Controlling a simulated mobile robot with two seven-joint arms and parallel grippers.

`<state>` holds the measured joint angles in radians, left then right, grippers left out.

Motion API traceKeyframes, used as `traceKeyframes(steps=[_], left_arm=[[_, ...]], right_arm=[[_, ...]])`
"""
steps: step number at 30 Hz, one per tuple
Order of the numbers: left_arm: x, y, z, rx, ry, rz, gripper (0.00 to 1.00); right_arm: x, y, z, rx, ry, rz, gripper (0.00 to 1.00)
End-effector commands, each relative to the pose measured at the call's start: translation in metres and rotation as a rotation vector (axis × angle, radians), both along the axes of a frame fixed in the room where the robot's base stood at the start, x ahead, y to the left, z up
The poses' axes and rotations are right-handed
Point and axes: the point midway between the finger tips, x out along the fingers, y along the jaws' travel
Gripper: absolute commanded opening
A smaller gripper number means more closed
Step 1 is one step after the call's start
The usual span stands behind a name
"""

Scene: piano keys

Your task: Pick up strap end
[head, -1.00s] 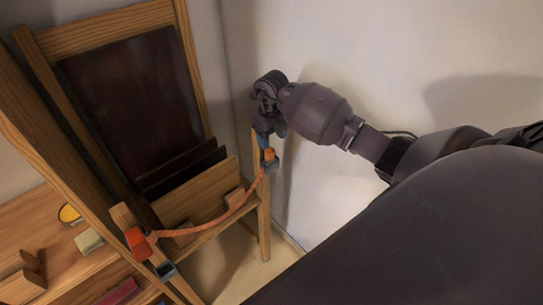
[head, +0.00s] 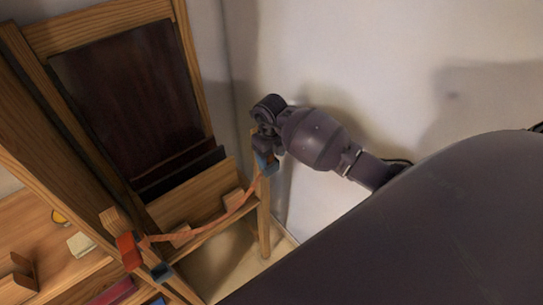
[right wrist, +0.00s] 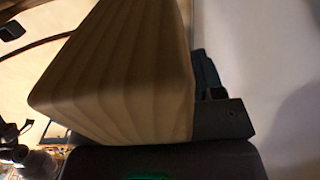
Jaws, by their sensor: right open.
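An orange strap (head: 220,216) hangs in a shallow curve across the front of a wooden chair-like frame. Its left end has a red piece (head: 129,252) on the wooden post. Its right end rises to the top of the right post (head: 264,215), where my gripper hides it. My right gripper (head: 264,158) is open at that post top, pointing down, with a blue part by its tips. I cannot tell if it touches the strap. In the right wrist view a wooden block-like end (right wrist: 120,75) fills the middle, very close. My left gripper is not in view.
A dark panel (head: 130,95) stands in the wooden frame (head: 95,35) behind the strap. A wooden surface with small items, including a pale block (head: 81,245), lies at left. A bare wall (head: 390,70) is close behind my right arm.

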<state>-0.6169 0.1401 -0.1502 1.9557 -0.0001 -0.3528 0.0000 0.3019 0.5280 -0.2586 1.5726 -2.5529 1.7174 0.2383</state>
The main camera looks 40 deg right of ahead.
Motion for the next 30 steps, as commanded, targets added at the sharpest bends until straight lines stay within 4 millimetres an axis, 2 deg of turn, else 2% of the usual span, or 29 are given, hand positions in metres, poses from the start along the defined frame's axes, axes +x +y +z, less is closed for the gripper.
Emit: traceKeyframes(steps=[4,13,24,30], left_arm=[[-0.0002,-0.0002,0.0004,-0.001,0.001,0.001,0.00],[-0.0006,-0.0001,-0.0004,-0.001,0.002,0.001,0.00],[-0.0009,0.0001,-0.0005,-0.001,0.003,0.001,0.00],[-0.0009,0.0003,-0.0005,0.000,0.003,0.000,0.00]], right_arm=[[-0.0043,0.0057,-0.0065,0.001,0.000,0.001,0.62],[-0.0050,0.0064,-0.0079,0.000,0.000,0.001,0.62],[-0.0049,0.0063,-0.0078,0.000,0.000,0.001,0.06],[-0.0047,0.0063,-0.0074,0.000,-0.001,0.001,0.06]])
